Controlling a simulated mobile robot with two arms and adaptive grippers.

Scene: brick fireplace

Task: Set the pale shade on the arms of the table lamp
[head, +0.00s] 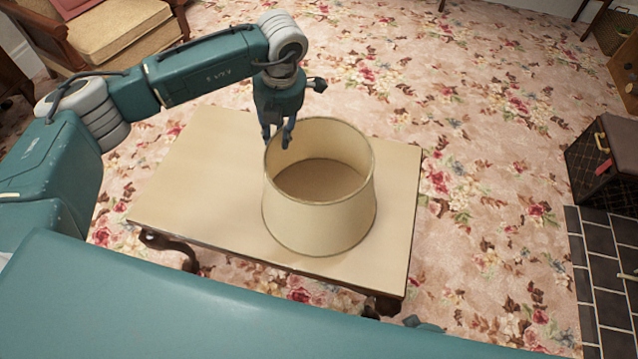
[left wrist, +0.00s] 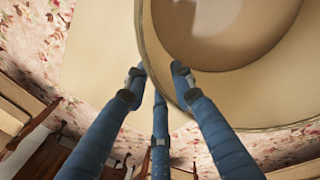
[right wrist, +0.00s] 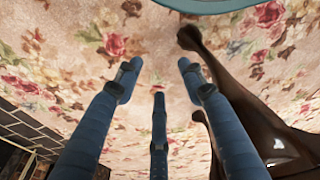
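The pale shade (head: 318,222) is a wide cream drum, open at the top and flaring downward. It stands upright on the low cream-topped table (head: 200,170). My left gripper (head: 278,140) is at the back-left of its top rim, pointing down. In the left wrist view (left wrist: 158,74) its fingers are apart, with the shade's rim (left wrist: 147,50) passing between them: one finger outside, one over the inside. A gap shows at the inner finger. My right gripper (right wrist: 158,78) is open and empty above the carpet beside a dark table leg (right wrist: 250,120). The table lamp is in none of the views.
An armchair (head: 115,35) stands at the upper left. A dark case (head: 604,165) and the tiled hearth (head: 605,265) are at the right. Flowered carpet (head: 480,130) leaves free floor right of and behind the table. The tabletop left of the shade is bare.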

